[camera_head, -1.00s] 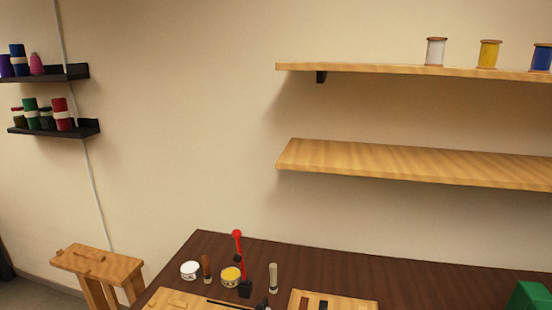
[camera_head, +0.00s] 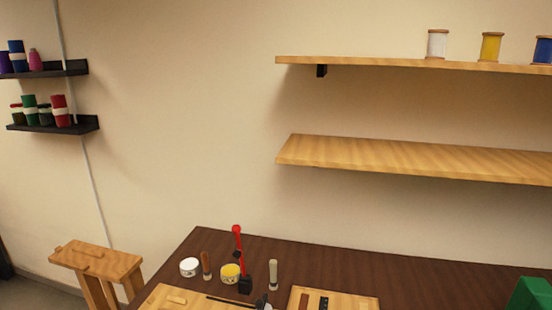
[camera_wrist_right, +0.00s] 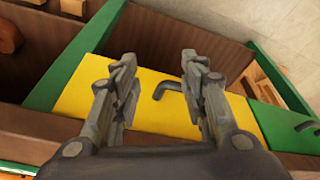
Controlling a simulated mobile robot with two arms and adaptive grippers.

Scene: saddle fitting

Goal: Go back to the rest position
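My right gripper (camera_wrist_right: 160,85) shows in the right wrist view with its two fingers spread apart and nothing between them. It is above a yellow drawer front or panel (camera_wrist_right: 145,112) with a dark hooked handle (camera_wrist_right: 168,88), which shows beyond the gap between the fingers. I cannot tell whether the gripper touches the panel. Neither gripper shows in the head view. My left gripper is out of view.
The dark table (camera_head: 390,268) holds a white tin (camera_head: 190,267), a yellow tin (camera_head: 230,273), a red-topped stand (camera_head: 238,245) and wooden boards. Wall shelves (camera_head: 410,158) hang above. A wooden stool (camera_head: 97,260) stands left. Green-edged brown compartments (camera_wrist_right: 190,45) surround the yellow panel.

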